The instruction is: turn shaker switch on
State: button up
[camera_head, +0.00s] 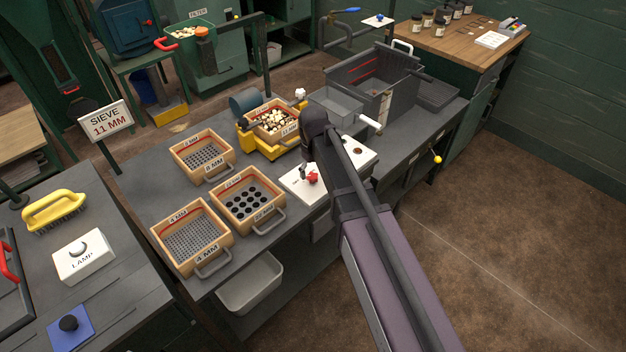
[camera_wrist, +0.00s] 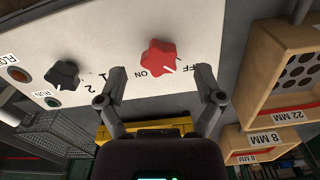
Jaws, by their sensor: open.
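The red star-shaped knob (camera_wrist: 160,57) sits on a white panel (camera_wrist: 110,25) marked ON and OFF. In the wrist view the lettering is upside down, and I cannot tell surely which mark the knob points to. It also shows in the head view (camera_head: 312,178) on the panel at the bench's front edge. My gripper (camera_wrist: 162,76) is open, with one fingertip on each side just short of the knob and apart from it. The shaker (camera_head: 248,142) has a yellow frame and holds a sieve of pale lumps.
A black knob (camera_wrist: 63,74) marked 1 and 2, an orange lamp (camera_wrist: 18,74) and a green lamp (camera_wrist: 52,102) share the panel. Wooden sieves marked 8 MM (camera_head: 190,163), 22 MM (camera_head: 233,218) and 4 MM (camera_head: 178,256) stand left of it. A grey tank (camera_head: 372,80) stands behind.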

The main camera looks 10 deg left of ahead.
jog(key=shift+f+b, duration=0.75)
jog(key=shift+f, duration=0.35)
jog(key=c, duration=1.1)
